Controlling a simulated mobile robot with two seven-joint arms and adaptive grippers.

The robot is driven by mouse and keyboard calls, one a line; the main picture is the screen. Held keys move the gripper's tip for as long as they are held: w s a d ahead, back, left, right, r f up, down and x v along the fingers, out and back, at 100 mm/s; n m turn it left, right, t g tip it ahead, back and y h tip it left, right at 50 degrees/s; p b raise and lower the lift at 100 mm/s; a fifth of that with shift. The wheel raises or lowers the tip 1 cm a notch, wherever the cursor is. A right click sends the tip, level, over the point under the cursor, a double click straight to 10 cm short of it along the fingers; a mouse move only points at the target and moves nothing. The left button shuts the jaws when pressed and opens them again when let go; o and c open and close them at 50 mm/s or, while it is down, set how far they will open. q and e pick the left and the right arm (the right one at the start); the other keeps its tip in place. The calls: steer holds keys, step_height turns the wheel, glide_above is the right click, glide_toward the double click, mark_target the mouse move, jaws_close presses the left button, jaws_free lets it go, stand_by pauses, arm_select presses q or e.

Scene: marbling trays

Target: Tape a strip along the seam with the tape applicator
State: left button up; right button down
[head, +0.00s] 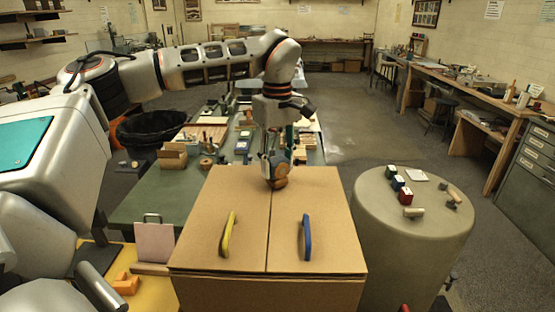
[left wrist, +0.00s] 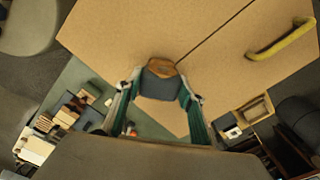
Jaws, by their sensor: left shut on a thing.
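A cardboard box (head: 330,255) stands in front of me, its top split by a dark seam (head: 268,235) running from near to far. My left gripper (head: 276,165) points down at the far end of the seam. It is shut on the tape applicator (head: 280,183), a brown and dark piece at the box's far edge. In the left wrist view, the applicator (left wrist: 160,84) shows as a dark grey body with a brown end between the fingers, in line with the seam (left wrist: 215,32). I cannot tell whether it touches the cardboard. My right gripper is not in view.
A yellow handle (head: 228,235) and a blue handle (head: 307,237) stand up from the box top on either side of the seam. A round table (head: 415,240) with small blocks stands at the right. A green table (head: 145,198) with trays and tools lies behind the box.

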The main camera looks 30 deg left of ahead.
arm_select(q)
steer(key=shift+s+d+f, duration=0.1)
steer(key=shift+s+d, duration=0.45)
steer(key=shift+s, duration=0.35)
steer(key=shift+s+d, duration=0.5)
steer(key=shift+s, duration=0.35)
steer(key=shift+s+d, duration=0.45)
steer(key=shift+s, duration=0.3)
steer(key=shift+s+d, duration=0.5)
steer(key=shift+s, duration=0.25)
steer(key=shift+s+d, duration=0.45)
steer(key=shift+s, duration=0.3)
steer(key=shift+s+d, duration=0.6)
steer(key=shift+s, duration=0.35)
steer(key=shift+s+d, duration=0.55)
steer(key=shift+s, duration=0.35)
